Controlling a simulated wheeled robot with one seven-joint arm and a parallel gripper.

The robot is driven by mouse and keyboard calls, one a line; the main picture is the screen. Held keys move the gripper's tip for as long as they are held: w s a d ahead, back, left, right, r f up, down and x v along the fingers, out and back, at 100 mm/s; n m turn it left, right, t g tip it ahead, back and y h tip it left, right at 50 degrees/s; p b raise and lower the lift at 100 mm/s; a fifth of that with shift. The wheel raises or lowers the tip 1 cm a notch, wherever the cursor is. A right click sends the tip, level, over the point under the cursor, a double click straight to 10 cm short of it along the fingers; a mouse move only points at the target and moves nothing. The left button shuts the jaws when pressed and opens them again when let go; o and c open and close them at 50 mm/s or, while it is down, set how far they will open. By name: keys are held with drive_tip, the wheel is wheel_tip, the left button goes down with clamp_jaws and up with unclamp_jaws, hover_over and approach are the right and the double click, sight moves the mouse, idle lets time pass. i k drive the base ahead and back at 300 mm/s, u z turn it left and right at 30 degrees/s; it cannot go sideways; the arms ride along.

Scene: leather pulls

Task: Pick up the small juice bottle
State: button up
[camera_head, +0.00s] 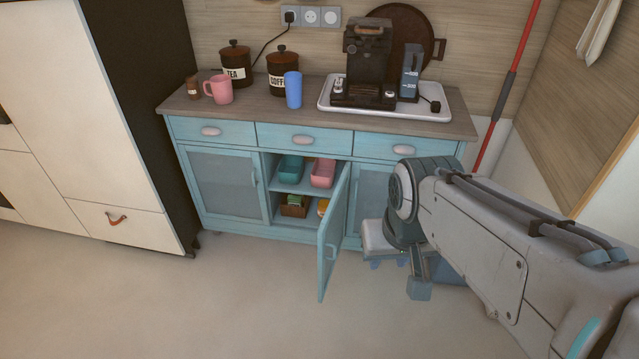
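I cannot pick out a juice bottle for certain. A small brown container (193,88) with a pale label stands at the left end of the counter, beside a pink mug. A small orange-yellow item (323,206) sits on the lower shelf of the open cabinet, partly hidden by the door. My gripper (419,288) hangs low in front of the cabinet's right side, to the right of the open door and well apart from both items. Its fingers are too small and unclear to tell whether they are open.
The blue cabinet's middle door (333,235) stands open toward me, between my gripper and the shelves. Inside are a green bin (291,170), a pink bin (322,174) and a brown box (293,206). A blue cup (293,90) stands on the counter. The floor at left is clear.

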sight(322, 205)
drive_tip(key=u, duration=0.35)
drive_tip(key=i, duration=1.25)
drive_tip(key=z, duration=0.1)
